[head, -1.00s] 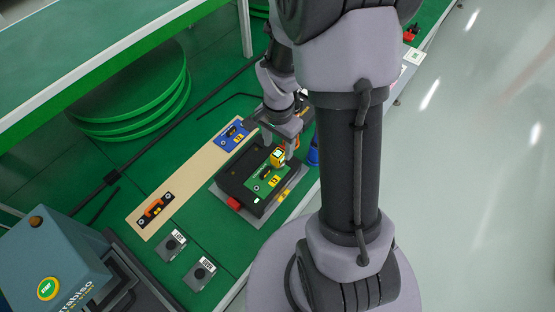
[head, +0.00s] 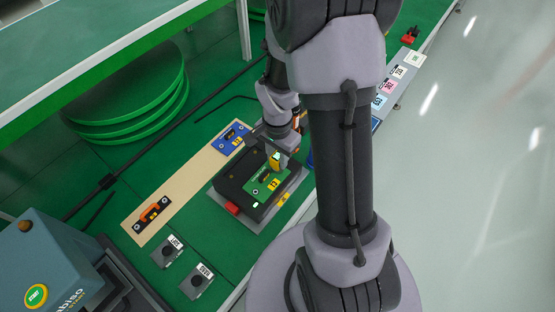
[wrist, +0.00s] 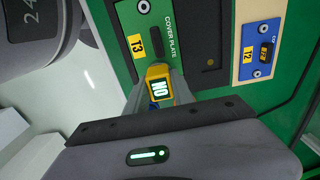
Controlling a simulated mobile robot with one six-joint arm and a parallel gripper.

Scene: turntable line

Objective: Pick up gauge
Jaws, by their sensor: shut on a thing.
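The gauge (wrist: 160,86) is a small yellow device with a lit screen. In the wrist view it sits between the two grey fingers of my gripper (wrist: 158,92), which is shut on it. In the head view the gauge (head: 275,158) shows partly behind my gripper (head: 279,163), over the right part of a black fixture with a green panel (head: 262,187). The gauge's lower end is hidden, so I cannot tell whether it touches the fixture.
A tan strip (head: 190,180) holds a blue plate (head: 231,138) and an orange-handled tool (head: 153,212). Two small grey boxes (head: 167,252) (head: 196,281) stand in front. Green discs (head: 130,110) are stacked at the left. Coloured cards (head: 389,87) lie beyond my arm.

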